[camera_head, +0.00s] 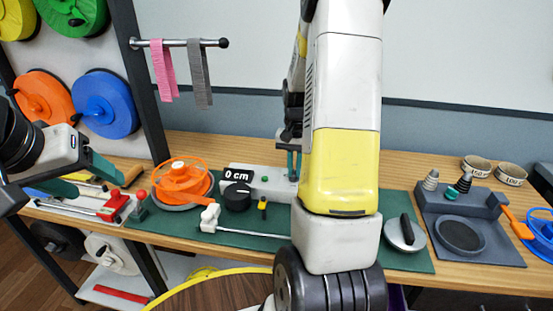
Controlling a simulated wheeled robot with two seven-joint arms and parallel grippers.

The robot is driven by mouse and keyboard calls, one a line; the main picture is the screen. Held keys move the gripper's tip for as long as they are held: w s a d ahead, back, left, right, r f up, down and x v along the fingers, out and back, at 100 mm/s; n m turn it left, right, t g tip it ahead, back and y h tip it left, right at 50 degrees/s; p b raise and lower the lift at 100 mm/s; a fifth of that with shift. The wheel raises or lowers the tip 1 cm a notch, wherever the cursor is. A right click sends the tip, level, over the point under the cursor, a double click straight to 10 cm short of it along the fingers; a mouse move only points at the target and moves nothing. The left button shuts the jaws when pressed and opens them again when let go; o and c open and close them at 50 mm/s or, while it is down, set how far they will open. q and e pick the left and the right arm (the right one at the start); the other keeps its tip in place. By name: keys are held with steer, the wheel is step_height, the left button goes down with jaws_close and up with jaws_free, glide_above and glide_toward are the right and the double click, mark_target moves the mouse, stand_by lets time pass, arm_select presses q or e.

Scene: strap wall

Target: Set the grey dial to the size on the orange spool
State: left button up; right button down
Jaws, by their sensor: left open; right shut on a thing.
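A grey box (268,182) stands on the green mat with a display reading "0 cm" (237,175). A dark round dial (237,197) with a light mark is on its front. An orange spool (43,97) hangs on the rack at the left; I cannot read a size on it. A second orange reel (183,181) lies on the bench left of the box. My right gripper (294,164) is shut at the box's right end, on something hidden by its fingers and arm. My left gripper (88,178) is open at the left, apart from the dial.
Blue (104,104), green and yellow spools hang on the rack. Pink and grey straps (181,72) hang from a bar. A white-handled rod (210,218) lies before the dial. A red-handled tool (114,207) is below my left gripper. A dark tray (470,236) stands at the right.

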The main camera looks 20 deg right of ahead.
mark_target(294, 172)
steer(key=c, duration=1.5)
jaws_free()
steer(key=shift+r, duration=0.15)
step_height(294, 172, up, 8)
steer(key=shift+f, duration=0.2)
steer(key=shift+r, duration=0.1)
steer(key=s+a+r+n+t, duration=0.2)
steer(key=s+a+r, duration=0.2)
steer(key=s+a, duration=0.1)
steer(key=s+a+r+n+t+y, duration=0.1)
steer(key=s+a+r+n+t, duration=0.1)
steer(key=s+a+r, duration=0.3)
steer(key=s+a+r+n+t+y, duration=0.1)
steer(key=s+a+r+n+t, duration=0.1)
steer(key=s+a, duration=0.5)
steer(key=shift+s+r+n, duration=0.25)
steer(key=shift+r, duration=0.45)
steer(key=shift+s+r+n, duration=0.25)
steer(key=shift+r, duration=0.4)
